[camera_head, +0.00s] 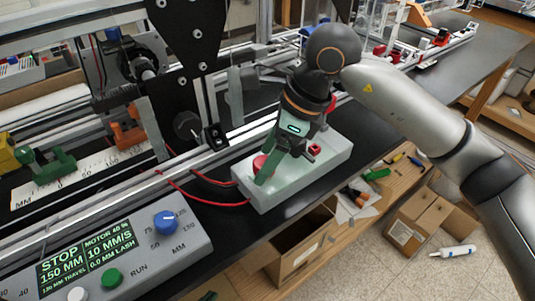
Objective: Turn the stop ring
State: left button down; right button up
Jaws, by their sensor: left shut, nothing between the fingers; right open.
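The control panel (145,262) at the lower left carries a blue round knob (165,222) with a printed MM scale around it, the likely stop ring. Its display (85,258) reads STOP 150 MM. My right gripper (268,172), on the arm from the right, has green fingers and is open. It is low over a pale box (263,199), beside a round red button (261,163) that one finger partly covers; I cannot tell whether they touch. The gripper is well right of the blue knob. My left gripper is not in view.
A green RUN button (112,278) and a white button (77,294) sit on the panel. Red wires (205,200) run to the pale box. A ruler (85,178) and a rail with green and orange carriages lie at the left. Cardboard boxes (425,225) stand at the lower right.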

grip_shut()
dwell(0.7)
